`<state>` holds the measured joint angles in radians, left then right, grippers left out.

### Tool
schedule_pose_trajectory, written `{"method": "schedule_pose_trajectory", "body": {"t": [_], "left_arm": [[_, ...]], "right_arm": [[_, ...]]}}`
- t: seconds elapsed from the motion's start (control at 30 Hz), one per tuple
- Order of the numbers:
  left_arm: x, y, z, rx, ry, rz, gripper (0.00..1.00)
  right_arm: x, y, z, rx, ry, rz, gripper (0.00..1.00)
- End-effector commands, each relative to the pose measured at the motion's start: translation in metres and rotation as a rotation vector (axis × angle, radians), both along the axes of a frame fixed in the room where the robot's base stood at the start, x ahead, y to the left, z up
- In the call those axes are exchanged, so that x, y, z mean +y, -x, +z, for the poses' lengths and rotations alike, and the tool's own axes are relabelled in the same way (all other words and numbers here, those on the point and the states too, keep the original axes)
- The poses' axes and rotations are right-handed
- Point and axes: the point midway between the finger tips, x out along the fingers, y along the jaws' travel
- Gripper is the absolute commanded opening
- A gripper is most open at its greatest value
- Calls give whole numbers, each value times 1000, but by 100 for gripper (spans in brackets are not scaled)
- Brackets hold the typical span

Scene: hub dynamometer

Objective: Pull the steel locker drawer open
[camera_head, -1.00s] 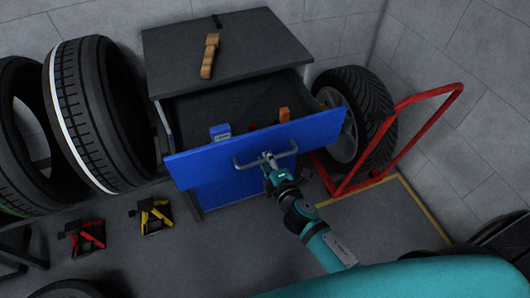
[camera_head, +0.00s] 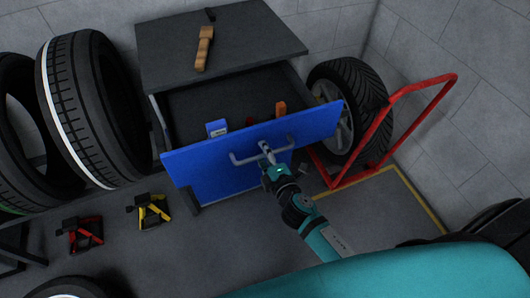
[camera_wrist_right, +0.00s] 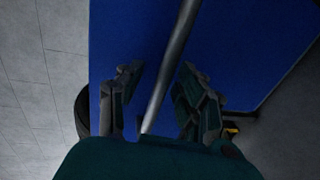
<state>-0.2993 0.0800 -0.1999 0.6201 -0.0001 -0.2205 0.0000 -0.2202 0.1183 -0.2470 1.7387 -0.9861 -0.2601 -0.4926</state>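The steel locker (camera_head: 225,42) has a dark top and a blue-fronted drawer (camera_head: 205,172), which stands well out from the body with its inside showing. A grey bar handle (camera_head: 240,161) is on the drawer's blue front. My right gripper (camera_head: 265,149) is at the middle of this handle. In the right wrist view, the handle bar (camera_wrist_right: 172,65) runs between the two spread fingers of my right gripper (camera_wrist_right: 160,92), with gaps at both sides. My left gripper is not in view.
A blue box (camera_head: 217,128) and an orange item (camera_head: 281,108) are in the drawer. A wooden-looking tool (camera_head: 204,48) lies on the locker. A red-framed cart (camera_head: 378,140) and a wheel (camera_head: 338,118) stand right; tyres (camera_head: 85,110) stand left. Red (camera_head: 85,234) and yellow (camera_head: 152,211) stands are on the floor.

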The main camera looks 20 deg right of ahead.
Motion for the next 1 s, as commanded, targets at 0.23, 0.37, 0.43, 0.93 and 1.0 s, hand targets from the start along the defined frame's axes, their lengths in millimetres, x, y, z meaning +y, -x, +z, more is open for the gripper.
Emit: {"method": "schedule_pose_trajectory", "body": {"t": [0.23,0.37,0.43,0.93,1.0], "left_arm": [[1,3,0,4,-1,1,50],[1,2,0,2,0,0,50],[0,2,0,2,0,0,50],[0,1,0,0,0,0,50],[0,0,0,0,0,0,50]], "right_arm": [[0,10,0,3,0,1,36],[-1,32,5,4,0,0,36],[-1,47,7,5,-2,0,36],[-4,117,23,1,-1,-1,36],[-4,118,24,1,0,-1,36]]}}
